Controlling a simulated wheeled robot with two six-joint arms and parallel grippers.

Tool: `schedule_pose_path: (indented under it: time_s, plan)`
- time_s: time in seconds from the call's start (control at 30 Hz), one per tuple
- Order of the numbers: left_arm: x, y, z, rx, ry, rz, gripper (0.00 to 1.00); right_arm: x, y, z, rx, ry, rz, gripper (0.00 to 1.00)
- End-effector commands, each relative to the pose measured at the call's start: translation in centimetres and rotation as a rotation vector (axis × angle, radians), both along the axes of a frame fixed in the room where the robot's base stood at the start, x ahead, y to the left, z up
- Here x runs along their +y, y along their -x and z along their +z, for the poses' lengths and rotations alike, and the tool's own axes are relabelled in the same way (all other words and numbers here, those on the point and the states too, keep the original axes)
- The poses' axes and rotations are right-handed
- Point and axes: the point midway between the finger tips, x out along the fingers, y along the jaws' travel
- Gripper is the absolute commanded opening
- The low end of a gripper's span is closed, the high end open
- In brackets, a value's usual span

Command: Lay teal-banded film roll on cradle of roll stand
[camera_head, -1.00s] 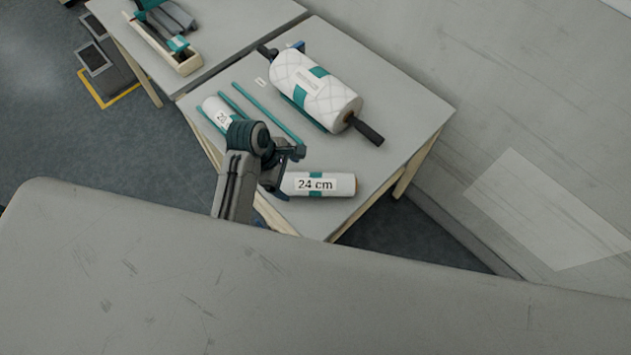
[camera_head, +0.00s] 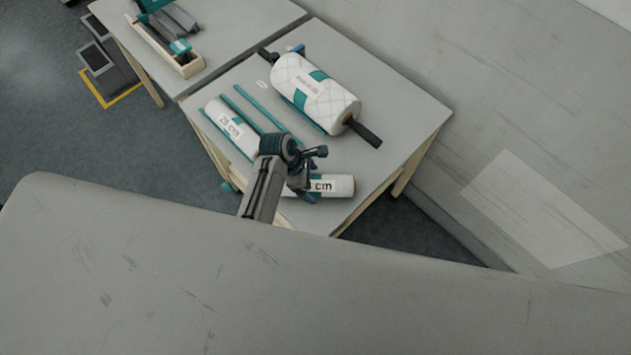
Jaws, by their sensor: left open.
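A white roll with a teal band and a label ending in "cm" (camera_head: 341,186) lies near the front corner of the table; my gripper hides its left part. A second white roll, labelled "28 cm" (camera_head: 228,122), lies between teal rails (camera_head: 249,107) at the table's left. A large quilted white roll with a teal band (camera_head: 335,98) lies on a dark bar (camera_head: 365,134) at the back. I cannot clearly make out the stand's cradle. My left gripper (camera_head: 311,173) is open over the front roll's left part; contact cannot be told. My right gripper is not in view.
Another table (camera_head: 228,28) adjoins at the upper left, with a wooden tray (camera_head: 188,67) holding grey and teal items. A large grey surface (camera_head: 300,290) fills the foreground. The table's right side (camera_head: 415,105) is bare.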

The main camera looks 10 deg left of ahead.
Motion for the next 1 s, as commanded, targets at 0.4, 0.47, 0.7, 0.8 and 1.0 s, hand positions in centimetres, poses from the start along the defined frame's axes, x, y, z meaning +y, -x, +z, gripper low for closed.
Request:
schedule_pose_path:
  time_s: [0.4,0.47,0.7,0.8,1.0]
  plan:
    - [-0.8,-0.2,-1.9,-0.001,0.000,-0.001,0.87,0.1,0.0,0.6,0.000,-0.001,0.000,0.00]
    - [-0.8,-0.2,-1.9,-0.001,0.000,-0.001,0.83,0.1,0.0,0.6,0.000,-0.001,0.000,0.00]
    - [-0.8,-0.2,-1.8,0.000,0.000,-0.001,0.35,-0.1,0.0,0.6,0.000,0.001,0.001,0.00]
    - [-0.8,-0.2,-1.7,-0.002,0.001,0.000,0.16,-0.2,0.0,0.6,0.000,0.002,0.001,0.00]
    - [-0.8,-0.2,-1.7,-0.002,0.001,0.000,0.14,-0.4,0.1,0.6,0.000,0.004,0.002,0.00]
